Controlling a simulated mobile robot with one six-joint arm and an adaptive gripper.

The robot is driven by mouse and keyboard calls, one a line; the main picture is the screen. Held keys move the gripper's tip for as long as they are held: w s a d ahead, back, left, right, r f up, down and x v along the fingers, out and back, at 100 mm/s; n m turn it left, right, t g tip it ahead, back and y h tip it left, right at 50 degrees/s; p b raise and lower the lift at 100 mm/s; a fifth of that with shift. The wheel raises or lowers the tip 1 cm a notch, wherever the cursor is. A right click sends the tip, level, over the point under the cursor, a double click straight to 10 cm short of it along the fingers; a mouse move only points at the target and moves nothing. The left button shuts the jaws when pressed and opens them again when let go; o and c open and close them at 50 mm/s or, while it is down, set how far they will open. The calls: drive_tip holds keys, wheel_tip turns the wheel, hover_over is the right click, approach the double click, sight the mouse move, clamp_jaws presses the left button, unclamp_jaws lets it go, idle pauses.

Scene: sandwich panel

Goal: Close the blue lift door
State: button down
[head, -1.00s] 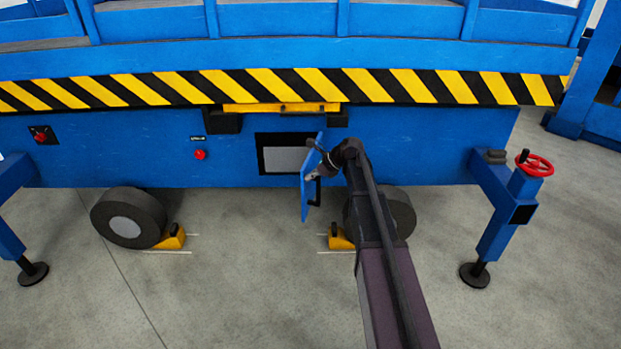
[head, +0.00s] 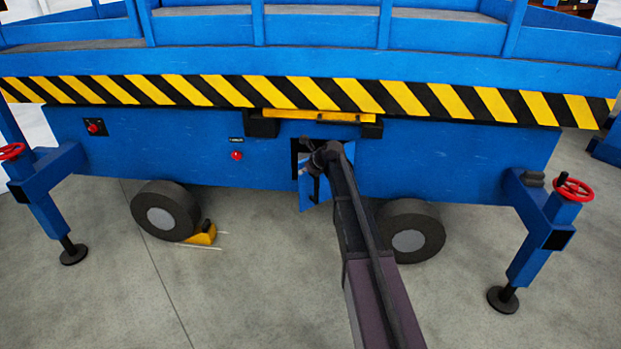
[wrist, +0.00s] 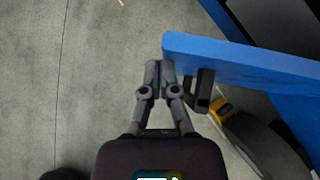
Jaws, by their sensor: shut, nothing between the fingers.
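The blue lift door (head: 311,193) is a small panel standing partly open at the opening in the blue lift's side in the head view. The dark opening (head: 295,160) shows at its left; my arm hides much of the rest. In the wrist view the door (wrist: 235,58) runs from the middle to the right, with a dark handle or latch (wrist: 203,90) on its near side. My gripper (wrist: 158,68) is shut and empty, its fingertips at the door's left end, close to or touching it. My gripper also shows in the head view (head: 314,190), in front of the door.
The blue lift body (head: 440,155) fills the back. Wheels (head: 166,211) stand left and right of the door, with a yellow chock (head: 202,235) by the left one. Outrigger legs with red handwheels (head: 573,190) stand at both sides. The concrete floor (head: 260,300) in front is clear.

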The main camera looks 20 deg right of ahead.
drive_tip(key=w+a, duration=0.2)
drive_tip(key=w, duration=1.1)
drive_tip(key=shift+a, duration=0.2)
drive_tip(key=shift+s+a, duration=0.1)
drive_tip(key=shift+s, duration=0.05)
drive_tip(key=s+a+r+p, duration=0.4)
drive_tip(key=s+r+p, duration=0.3)
drive_tip(key=s, duration=0.3)
idle(0.6)
